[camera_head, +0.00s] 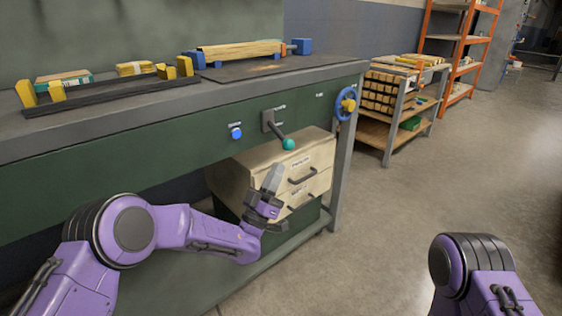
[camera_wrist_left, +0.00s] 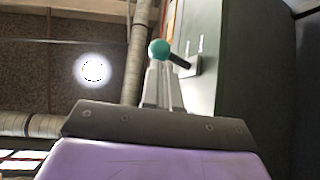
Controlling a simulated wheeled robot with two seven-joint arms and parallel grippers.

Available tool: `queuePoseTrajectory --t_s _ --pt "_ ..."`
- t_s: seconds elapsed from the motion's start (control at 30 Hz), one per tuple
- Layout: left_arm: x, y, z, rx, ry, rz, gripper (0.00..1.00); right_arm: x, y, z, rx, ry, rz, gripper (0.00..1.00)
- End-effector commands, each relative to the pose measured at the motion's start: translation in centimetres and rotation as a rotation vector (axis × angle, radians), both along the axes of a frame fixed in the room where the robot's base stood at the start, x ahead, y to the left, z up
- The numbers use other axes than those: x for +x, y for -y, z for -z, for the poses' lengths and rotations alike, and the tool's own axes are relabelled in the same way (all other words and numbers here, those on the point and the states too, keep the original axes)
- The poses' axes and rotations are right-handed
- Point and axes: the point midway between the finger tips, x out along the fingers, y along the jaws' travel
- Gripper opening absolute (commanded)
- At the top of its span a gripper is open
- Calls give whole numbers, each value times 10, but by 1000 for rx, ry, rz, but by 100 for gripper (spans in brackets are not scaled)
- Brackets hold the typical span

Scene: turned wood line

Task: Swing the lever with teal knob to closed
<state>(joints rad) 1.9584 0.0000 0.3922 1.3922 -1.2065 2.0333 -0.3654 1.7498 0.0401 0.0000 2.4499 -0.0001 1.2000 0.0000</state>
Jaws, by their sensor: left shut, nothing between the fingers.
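The lever (camera_head: 277,131) is mounted on the green front panel of the workbench, and its arm slants down to the right. Its teal knob (camera_head: 288,144) is at the free end. My left gripper (camera_head: 274,170) is shut and empty, pointing up just below and left of the knob, in front of the drawer unit. In the left wrist view, the teal knob (camera_wrist_left: 159,47) appears just beyond the closed fingertips (camera_wrist_left: 161,66); I cannot tell whether they touch. My right gripper is not in view; only part of my right arm shows at the lower right.
A blue button (camera_head: 236,133) is left of the lever, and a blue handwheel (camera_head: 345,103) is to its right. A drawer unit (camera_head: 312,158) stands under the bench, close behind my left gripper. A shelf cart (camera_head: 397,128) stands farther back. The floor at right is clear.

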Motion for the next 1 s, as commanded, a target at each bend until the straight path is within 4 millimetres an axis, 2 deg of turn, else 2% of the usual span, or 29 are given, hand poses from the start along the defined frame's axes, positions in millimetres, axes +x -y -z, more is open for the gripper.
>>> queuePoseTrajectory --t_s 0.1,0.3,0.67,1.0 --pt "12 7 -13 -2 2 -2 0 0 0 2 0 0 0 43" --pt "21 12 -23 0 -1 -1 0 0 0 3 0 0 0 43" --pt "21 13 -24 -2 -2 0 0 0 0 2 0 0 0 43" --pt "17 17 -32 -44 -47 2 0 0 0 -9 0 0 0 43"
